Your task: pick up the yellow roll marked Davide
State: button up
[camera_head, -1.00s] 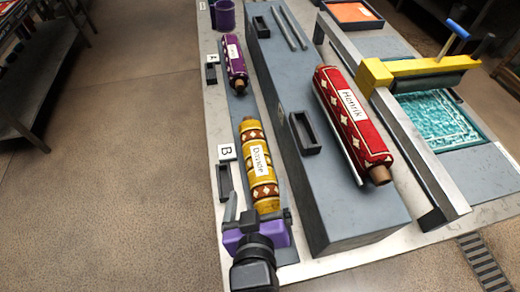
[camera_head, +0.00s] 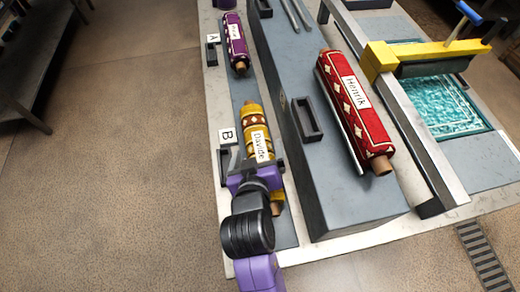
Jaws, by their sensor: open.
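The yellow roll (camera_head: 252,121) has brown and white bands and a white label reading Davide. It lies lengthwise on the low grey strip left of the long grey box, beside the B sign. My gripper (camera_head: 260,166), purple and black, is over the near half of the roll and covers part of it. The roll's brown near end shows beyond the gripper's right side. The jaws are open; whether the fingers straddle the roll or touch it is hidden by the gripper body.
A red roll marked Henrik (camera_head: 356,105) lies on the raised grey box (camera_head: 325,190) at right. A purple roll (camera_head: 235,45) lies farther along the strip by the A sign (camera_head: 213,38). Open floor lies left.

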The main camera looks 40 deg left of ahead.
grip_shut()
jog(key=shift+r, duration=0.1)
dwell(0.3)
